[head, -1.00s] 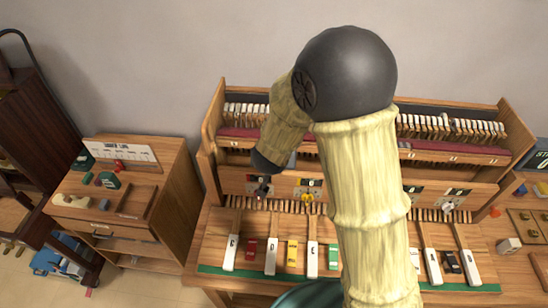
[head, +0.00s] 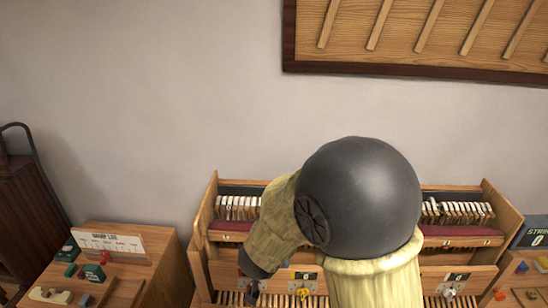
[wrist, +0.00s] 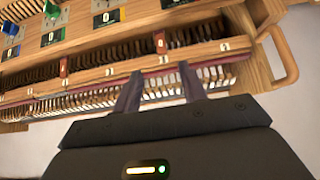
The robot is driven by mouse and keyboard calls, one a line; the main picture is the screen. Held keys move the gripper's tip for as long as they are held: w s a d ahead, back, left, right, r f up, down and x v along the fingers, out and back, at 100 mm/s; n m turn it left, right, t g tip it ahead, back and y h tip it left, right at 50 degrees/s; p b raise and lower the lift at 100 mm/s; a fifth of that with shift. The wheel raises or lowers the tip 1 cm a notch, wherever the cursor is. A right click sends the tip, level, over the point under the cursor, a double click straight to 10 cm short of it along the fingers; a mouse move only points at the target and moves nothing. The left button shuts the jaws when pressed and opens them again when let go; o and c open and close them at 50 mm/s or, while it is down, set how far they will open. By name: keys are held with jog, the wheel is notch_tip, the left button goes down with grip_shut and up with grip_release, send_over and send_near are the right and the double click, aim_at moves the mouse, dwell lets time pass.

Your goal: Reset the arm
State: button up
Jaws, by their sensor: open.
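My arm rises in front of the piano case (head: 206,218) in the head view and covers its middle. My gripper (wrist: 160,82) shows in the wrist view with its two dark fingers apart and nothing between them. The fingers point toward the piano's rows of hammers (wrist: 92,104) and the wooden rail with small letter tags. In the head view the dark end of my arm hangs in front of the left part of the piano; the fingers are not clear there. The white keys are outside the head view.
A wooden cabinet (head: 155,262) with a white card and small coloured items stands to the left. A wooden slatted panel (head: 400,35) hangs on the wall at upper right. The wall between is bare.

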jog(key=s+d+f+g+b, duration=0.1)
jog(key=s+d+f+b, duration=0.1)
jog(key=d, duration=0.4)
jog(key=s+d+f+g+b, duration=0.2)
jog(key=s+d+b, duration=0.1)
jog(key=s+d, duration=0.3)
jog(key=s+d+f+g+b, duration=0.2)
jog(key=s+d+f+b, duration=0.1)
jog(key=d, duration=0.3)
jog(key=shift+s+d+b, duration=0.2)
jog(key=shift+s+b, duration=0.1)
jog(key=shift+s, duration=0.4)
